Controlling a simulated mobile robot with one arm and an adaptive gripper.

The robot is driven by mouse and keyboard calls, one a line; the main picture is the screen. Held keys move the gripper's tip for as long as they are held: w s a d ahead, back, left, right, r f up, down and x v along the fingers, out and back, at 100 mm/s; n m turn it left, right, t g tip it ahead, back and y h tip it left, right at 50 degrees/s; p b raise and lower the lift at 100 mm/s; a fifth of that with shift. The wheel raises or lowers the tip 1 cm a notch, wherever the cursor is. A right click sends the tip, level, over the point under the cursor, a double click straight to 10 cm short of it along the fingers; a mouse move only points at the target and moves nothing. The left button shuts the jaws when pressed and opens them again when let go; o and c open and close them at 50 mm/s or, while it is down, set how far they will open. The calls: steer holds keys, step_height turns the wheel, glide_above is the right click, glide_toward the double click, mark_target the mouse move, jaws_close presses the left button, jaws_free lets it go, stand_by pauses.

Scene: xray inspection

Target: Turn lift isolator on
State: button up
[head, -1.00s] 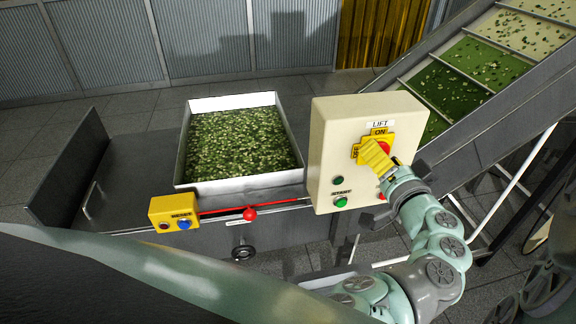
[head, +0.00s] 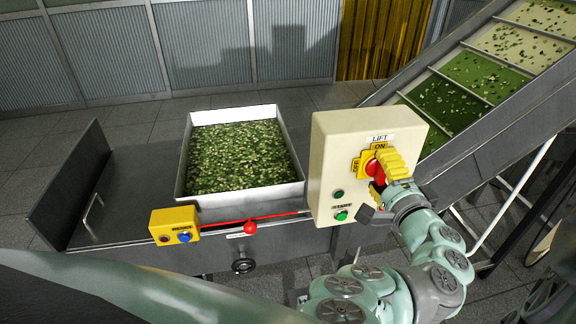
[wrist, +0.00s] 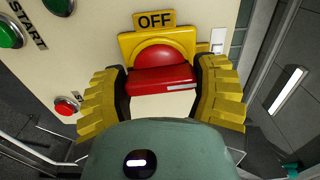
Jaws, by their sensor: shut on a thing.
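The lift isolator is a red rotary knob (head: 374,171) on a yellow plate, on the cream control box (head: 330,150) under a LIFT label. In the head view an ON label (head: 380,147) sits above the knob, and another label at its left is hard to read. In the wrist view the red knob (wrist: 162,75) has the OFF label (wrist: 155,20) above it, and its handle bar lies across the view. My gripper (wrist: 160,82) has its yellow fingers on both sides of the bar, shut on it. In the head view the fingers partly cover the knob.
A green START button (head: 341,216) and a dark green one (head: 338,194) are on the box. A red button (wrist: 66,106) sits beside my left finger in the wrist view. A white tray of green pieces (head: 302,190), a yellow RESET box (head: 160,217) and an inclined conveyor (head: 400,88) are near.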

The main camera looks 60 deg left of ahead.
steer(key=shift+m, duration=0.3)
steer(key=shift+r, duration=0.1)
steer(key=o, duration=1.2)
